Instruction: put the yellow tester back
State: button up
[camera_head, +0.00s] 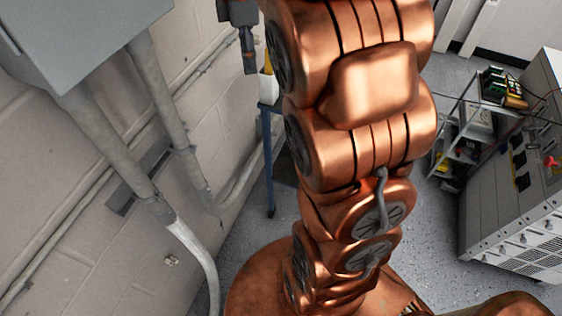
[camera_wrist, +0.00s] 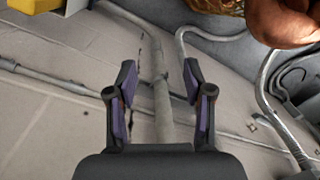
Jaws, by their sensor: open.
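My gripper (camera_wrist: 159,80) is open in the wrist view, with nothing between its two fingers. Behind the fingers are a pale wall and a grey conduit. A yellow thing (camera_wrist: 75,6) is cut off at the top left edge of the wrist view, apart from the fingers. In the head view, part of my gripper (camera_head: 249,50) shows at the top, beside my copper arm. A sliver of yellow (camera_head: 268,62) shows just right of it, above a white container (camera_head: 269,87). I cannot tell whether either yellow thing is the tester.
A grey box (camera_head: 90,35) with conduits (camera_head: 160,90) is on the block wall at left. A blue-legged stand (camera_head: 268,160) is behind my arm. At right are a shelf cart (camera_head: 463,150) holding equipment and a large grey cabinet (camera_head: 515,215). Floor shows between my arm and the cabinet.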

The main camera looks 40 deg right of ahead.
jog(key=s+a+f+m, duration=0.3)
jog(key=s+f+m, duration=0.1)
jog(key=s, duration=0.4)
jog(key=s+a+f+m, duration=0.4)
jog(key=s, duration=0.5)
jog(key=s+a+f+m+g, duration=0.1)
jog(key=s+a+f+m, duration=0.2)
jog(key=s, duration=0.5)
jog(key=shift+s+a+f+m, duration=0.2)
jog(key=shift+a+f+m, duration=0.2)
jog(key=shift+f+m, duration=0.3)
jog(key=shift+r, duration=0.1)
jog(key=shift+c, duration=0.9)
jog(key=shift+a, duration=0.1)
